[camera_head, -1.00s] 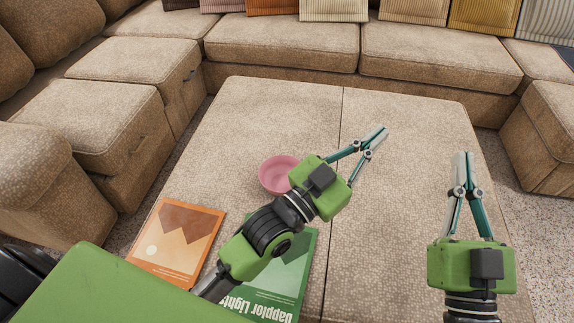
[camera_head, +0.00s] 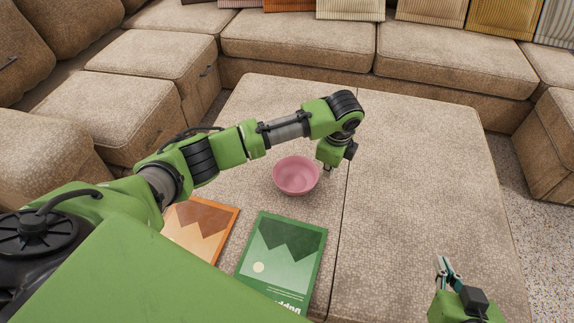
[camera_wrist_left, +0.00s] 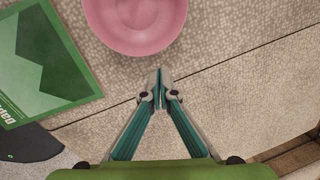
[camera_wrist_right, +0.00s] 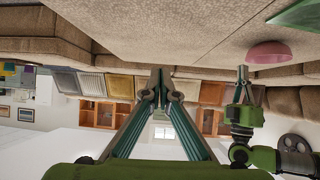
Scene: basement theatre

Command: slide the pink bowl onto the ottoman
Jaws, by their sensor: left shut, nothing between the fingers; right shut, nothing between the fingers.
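The pink bowl (camera_head: 296,175) sits upright on the large beige ottoman (camera_head: 420,150), just left of its seam. It shows at the top of the left wrist view (camera_wrist_left: 137,20) and upside down in the right wrist view (camera_wrist_right: 268,52). My left gripper (camera_wrist_left: 160,86) points down beside the bowl, on its right in the head view. Its fingers are shut, empty and apart from the bowl; in the head view they are mostly hidden below its green body. My right gripper (camera_head: 446,268) is shut and empty, over the ottoman's near right part.
A green book (camera_head: 283,250) and an orange book (camera_head: 207,228) lie nearer than the bowl on the ottoman. My left arm passes above them. A sectional sofa (camera_head: 300,42) surrounds the back and sides. The ottoman's right half is mostly clear.

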